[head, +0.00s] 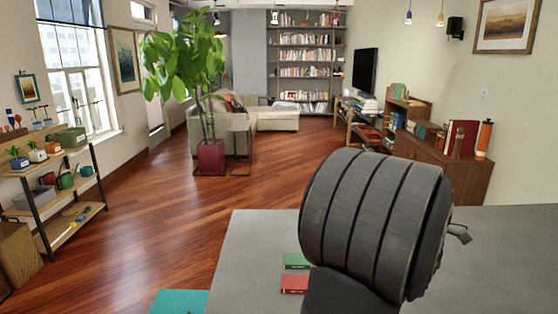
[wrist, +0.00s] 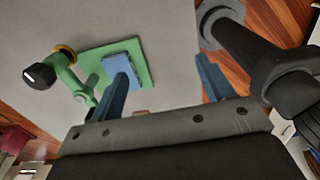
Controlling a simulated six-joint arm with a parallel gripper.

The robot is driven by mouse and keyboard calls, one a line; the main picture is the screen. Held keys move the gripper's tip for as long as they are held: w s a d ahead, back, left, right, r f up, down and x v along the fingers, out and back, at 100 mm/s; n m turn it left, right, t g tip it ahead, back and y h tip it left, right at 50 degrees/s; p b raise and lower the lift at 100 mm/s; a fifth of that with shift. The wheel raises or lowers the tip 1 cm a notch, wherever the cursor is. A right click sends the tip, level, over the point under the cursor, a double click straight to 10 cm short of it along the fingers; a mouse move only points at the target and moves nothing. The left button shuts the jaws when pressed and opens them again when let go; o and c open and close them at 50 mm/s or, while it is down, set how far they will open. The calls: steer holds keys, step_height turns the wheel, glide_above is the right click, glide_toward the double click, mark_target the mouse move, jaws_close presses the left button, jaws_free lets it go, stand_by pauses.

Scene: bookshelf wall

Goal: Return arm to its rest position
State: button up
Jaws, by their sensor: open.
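My gripper (wrist: 164,75) shows in the wrist view with its two blue fingers wide apart and nothing between them. Beyond the left finger, a flat green piece (wrist: 140,57) with a blue block (wrist: 117,62) on it shows against a grey surface; whether the finger touches them cannot be told. In the head view, a large black ribbed part of my arm fills the right foreground over the grey table (head: 250,240), and the fingers cannot be made out there.
A green book (head: 296,261) and a red book (head: 294,284) lie on the table beside my arm. A green jointed object with a black knob (wrist: 40,76) stands left in the wrist view. A plant (head: 185,60), a shelf rack (head: 60,210) and a wooden cabinet (head: 460,175) stand farther off.

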steer(key=s+a+f, duration=0.1)
steer(key=s+a, duration=0.1)
steer(key=a, duration=0.6)
steer(key=s+a+f, duration=0.1)
steer(key=s+a, duration=0.1)
steer(key=a, duration=0.7)
steer(key=shift+n, duration=0.4)
steer(key=w+a+f, duration=0.4)
steer(key=a+f, duration=0.1)
steer(key=w+a+f, duration=0.2)
steer(key=w+a, duration=0.1)
steer(key=shift+a+f, duration=0.2)
steer(key=shift+f, duration=0.15)
steer(key=shift+d+f, duration=0.1)
steer(key=shift+f, duration=0.6)
